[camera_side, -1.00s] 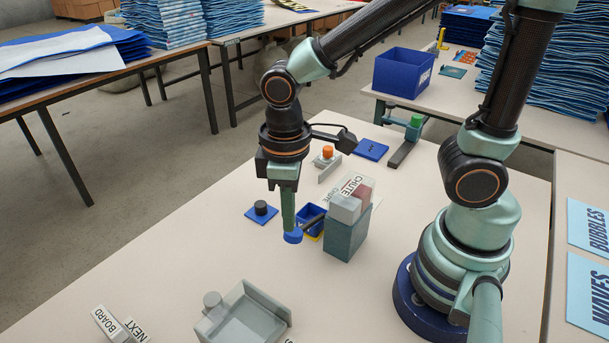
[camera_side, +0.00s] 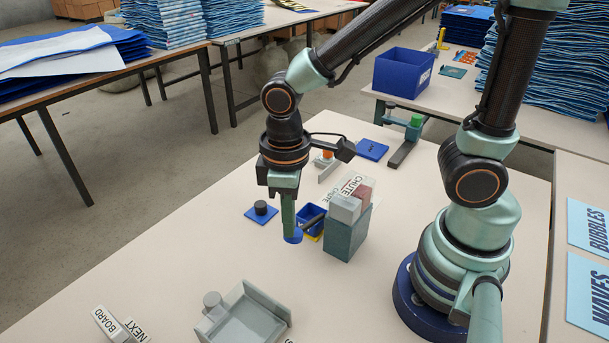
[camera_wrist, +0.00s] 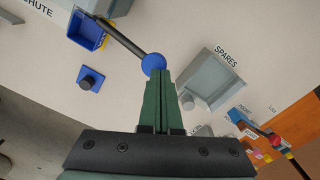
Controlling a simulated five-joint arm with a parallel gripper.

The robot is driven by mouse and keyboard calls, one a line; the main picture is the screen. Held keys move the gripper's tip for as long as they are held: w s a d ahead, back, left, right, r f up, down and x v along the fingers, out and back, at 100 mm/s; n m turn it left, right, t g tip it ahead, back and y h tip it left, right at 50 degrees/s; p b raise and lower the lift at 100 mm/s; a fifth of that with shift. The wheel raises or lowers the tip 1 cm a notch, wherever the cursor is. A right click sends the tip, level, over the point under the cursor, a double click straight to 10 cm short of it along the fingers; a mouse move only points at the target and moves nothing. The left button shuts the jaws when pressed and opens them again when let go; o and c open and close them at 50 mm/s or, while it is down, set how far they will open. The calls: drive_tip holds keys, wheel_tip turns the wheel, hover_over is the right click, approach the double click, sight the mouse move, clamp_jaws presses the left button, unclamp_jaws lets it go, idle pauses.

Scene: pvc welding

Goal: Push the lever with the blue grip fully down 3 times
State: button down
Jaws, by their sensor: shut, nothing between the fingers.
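The lever is a dark rod (camera_side: 313,222) with a round blue grip (camera_side: 293,236) at its end, sticking out to the left from a grey-green block (camera_side: 345,238). In the side view the rod slopes down toward the grip. My gripper (camera_side: 290,226) is shut and empty, pointing down with its green fingertips at the blue grip, apparently touching it from above. In the wrist view the blue grip (camera_wrist: 153,64) shows just beyond the fingertips (camera_wrist: 159,76), and the rod (camera_wrist: 124,39) runs up and left. Exact contact is hard to tell.
A blue bin (camera_side: 311,214) stands behind the rod. A blue plate with a black knob (camera_side: 261,210) lies to the left.

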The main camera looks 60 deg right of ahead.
drive_tip(key=shift+f, duration=3)
drive_tip(key=shift+r, duration=4.2)
wheel_tip(320, 180, up, 5)
hover_over(290, 240)
drive_tip(key=shift+w+d+f, duration=0.15)
drive_tip(key=shift+f, duration=1.4)
drive_tip(key=shift+w+d+f, duration=0.1)
drive_tip(key=shift+d+f, duration=0.05)
drive_tip(key=shift+f, duration=1.35)
drive_tip(key=shift+f, duration=0.15)
